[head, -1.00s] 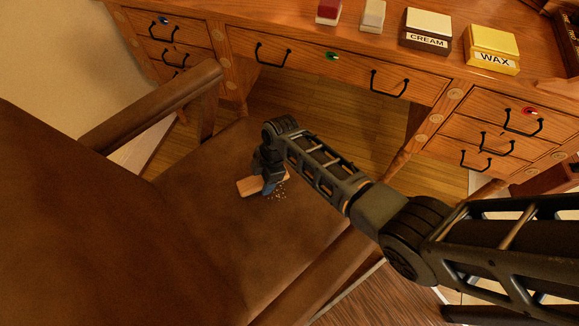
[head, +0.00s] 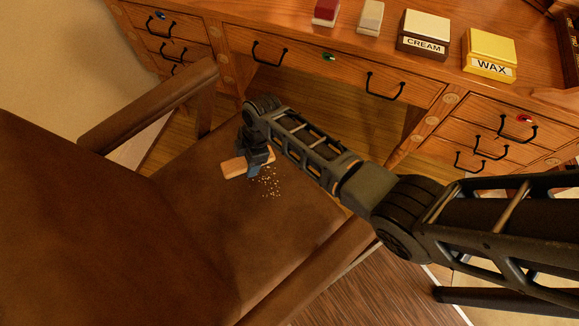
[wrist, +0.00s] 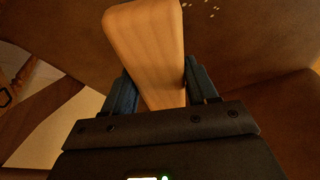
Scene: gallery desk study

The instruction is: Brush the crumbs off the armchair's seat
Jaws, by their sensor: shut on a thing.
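The brown armchair's seat (head: 225,215) fills the middle of the head view. Pale crumbs (head: 267,182) lie scattered on it, just right of my gripper. My gripper (head: 254,168) is low over the seat and shut on a light wooden block-shaped brush (head: 236,167). In the wrist view the brush (wrist: 150,45) sits between the two blue fingers, and a few crumbs (wrist: 212,10) show at the top edge. Bristles are not visible, and I cannot tell whether the brush touches the seat.
A wooden desk (head: 300,62) with several drawers stands beyond the seat. A cream box (head: 424,34), a yellow wax box (head: 489,54) and two small blocks stand on it. The chair's armrests (head: 150,105) flank the seat; the seat's front area is otherwise clear.

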